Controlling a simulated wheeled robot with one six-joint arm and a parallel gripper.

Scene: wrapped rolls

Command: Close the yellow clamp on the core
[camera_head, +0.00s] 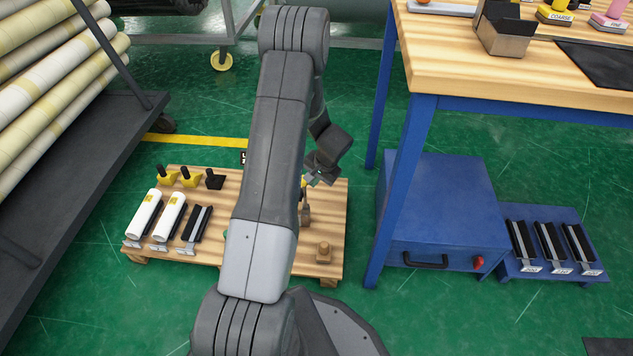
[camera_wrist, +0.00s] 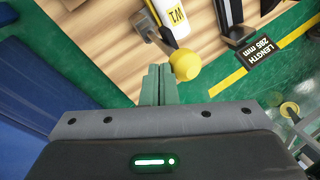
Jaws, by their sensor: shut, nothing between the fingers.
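My gripper (camera_wrist: 157,72) is shut and empty, with its green fingers pressed together. A yellow rounded knob (camera_wrist: 185,65), apparently part of the yellow clamp, sits just right of the fingertips in the wrist view. I cannot tell whether they touch. It lies at the end of a white core (camera_wrist: 169,15) with a yellow W1 label. In the head view my gripper (camera_head: 313,181) is low over the right part of the wooden platform (camera_head: 335,225). My arm hides most of the core and clamp there.
A blue cabinet (camera_head: 443,208) and workbench (camera_head: 480,72) stand to the right.

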